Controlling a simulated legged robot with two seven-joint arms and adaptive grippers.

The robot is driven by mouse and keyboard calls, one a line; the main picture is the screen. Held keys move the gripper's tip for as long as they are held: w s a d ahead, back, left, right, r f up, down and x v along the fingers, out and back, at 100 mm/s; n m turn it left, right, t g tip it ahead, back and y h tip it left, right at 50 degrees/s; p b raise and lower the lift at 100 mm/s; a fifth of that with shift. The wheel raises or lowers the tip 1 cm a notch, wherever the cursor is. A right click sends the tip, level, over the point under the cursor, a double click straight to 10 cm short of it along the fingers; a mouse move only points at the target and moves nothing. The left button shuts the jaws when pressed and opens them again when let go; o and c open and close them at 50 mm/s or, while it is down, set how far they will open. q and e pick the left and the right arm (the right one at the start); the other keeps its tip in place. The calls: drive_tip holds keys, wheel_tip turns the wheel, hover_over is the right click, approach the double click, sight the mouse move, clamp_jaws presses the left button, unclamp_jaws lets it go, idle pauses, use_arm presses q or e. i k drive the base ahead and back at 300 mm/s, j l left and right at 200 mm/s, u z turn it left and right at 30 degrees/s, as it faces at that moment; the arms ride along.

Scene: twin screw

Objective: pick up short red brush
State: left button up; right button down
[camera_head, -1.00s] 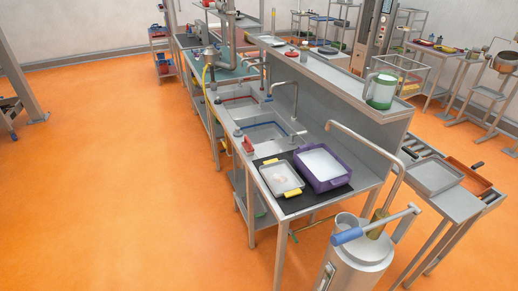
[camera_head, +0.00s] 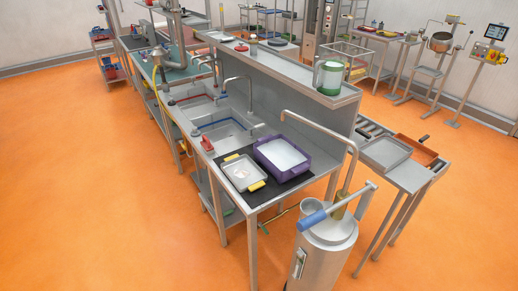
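A small red object (camera_head: 207,143) that looks like the short red brush is on the near-left edge of the steel sink bench (camera_head: 263,192). It is beside the near sink basin (camera_head: 228,131) and left of a metal tray with yellow handles (camera_head: 243,173). It is too small to make out its bristles or exact pose. A red item (camera_head: 241,48) also shows on the raised shelf behind the sinks, too small to identify. Neither of my grippers is in view.
A purple tub (camera_head: 283,157) stands on a black mat on the bench. A steel vessel with a blue-handled lever (camera_head: 327,232) stands at the bench's near end. A side table (camera_head: 412,168) is to its right. The orange floor (camera_head: 90,180) left of the bench is clear.

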sight(206, 146)
drive_tip(key=z, duration=0.3)
drive_tip(key=i+j+z, duration=0.1)
drive_tip(key=j+z, duration=0.9)
drive_tip(key=j, duration=0.15)
